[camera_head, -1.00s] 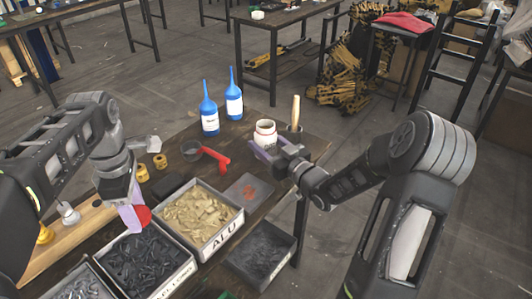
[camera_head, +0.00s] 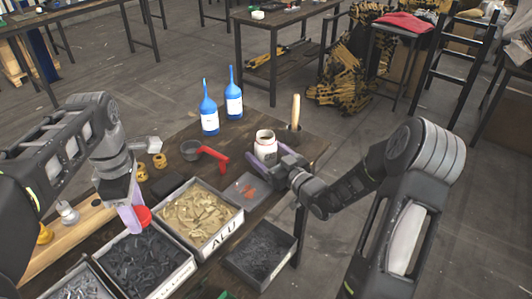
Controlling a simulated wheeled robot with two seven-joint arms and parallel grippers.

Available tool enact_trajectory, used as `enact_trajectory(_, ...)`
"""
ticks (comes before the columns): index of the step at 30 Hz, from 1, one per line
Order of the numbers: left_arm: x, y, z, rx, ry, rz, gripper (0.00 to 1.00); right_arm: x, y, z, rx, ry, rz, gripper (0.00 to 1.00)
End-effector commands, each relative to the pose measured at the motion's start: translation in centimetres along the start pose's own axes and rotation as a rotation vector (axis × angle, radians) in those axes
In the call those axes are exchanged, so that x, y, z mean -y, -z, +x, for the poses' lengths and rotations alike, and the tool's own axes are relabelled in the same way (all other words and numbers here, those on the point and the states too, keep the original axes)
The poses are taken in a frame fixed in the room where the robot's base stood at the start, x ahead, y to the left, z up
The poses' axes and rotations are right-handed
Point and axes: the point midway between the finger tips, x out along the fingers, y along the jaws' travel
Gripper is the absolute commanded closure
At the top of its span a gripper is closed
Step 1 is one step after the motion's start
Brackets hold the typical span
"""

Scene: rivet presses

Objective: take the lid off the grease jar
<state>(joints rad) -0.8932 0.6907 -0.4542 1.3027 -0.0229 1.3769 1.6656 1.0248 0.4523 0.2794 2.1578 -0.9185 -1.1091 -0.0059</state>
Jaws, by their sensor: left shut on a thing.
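The white grease jar (camera_head: 266,141) stands upright without its lid near the back of the dark work table. The red lid (camera_head: 143,215) is in my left gripper (camera_head: 132,214), which is shut on it above the bin of dark pieces at the table's left front. My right gripper (camera_head: 271,160) is just in front of the jar, its purple fingers spread apart with nothing seen between them. It hides the jar's lower part, so I cannot tell whether a finger touches it.
Two blue bottles (camera_head: 209,116) stand behind. A wooden handle (camera_head: 295,110) stands upright by the jar. A red-handled tool (camera_head: 217,158) lies left of it. Bins of light pieces (camera_head: 238,228) and dark pieces (camera_head: 262,277) fill the front.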

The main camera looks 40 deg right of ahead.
Motion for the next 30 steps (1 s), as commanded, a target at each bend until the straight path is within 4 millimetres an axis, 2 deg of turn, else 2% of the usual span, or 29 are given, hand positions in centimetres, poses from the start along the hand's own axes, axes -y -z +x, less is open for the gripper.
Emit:
enact_trajectory(11,0.0,0.0,-0.3,0.0,0.0,0.0,0.99,-0.1,0.3,-0.5,0.002,-0.002,-0.001,0.22)
enact_trajectory(17,0.0,0.0,0.0,0.0,0.0,0.0,0.99,-0.1,0.2,-3.6,0.001,-0.003,-0.001,0.22)
enact_trajectory(24,0.0,0.0,0.3,0.0,0.0,0.0,0.99,-0.1,0.2,-8.7,0.002,-0.004,0.0,0.22)
enact_trajectory(30,0.0,0.0,0.4,0.0,0.0,0.0,0.99,-0.1,0.3,-11.5,0.001,-0.001,-0.001,0.22)
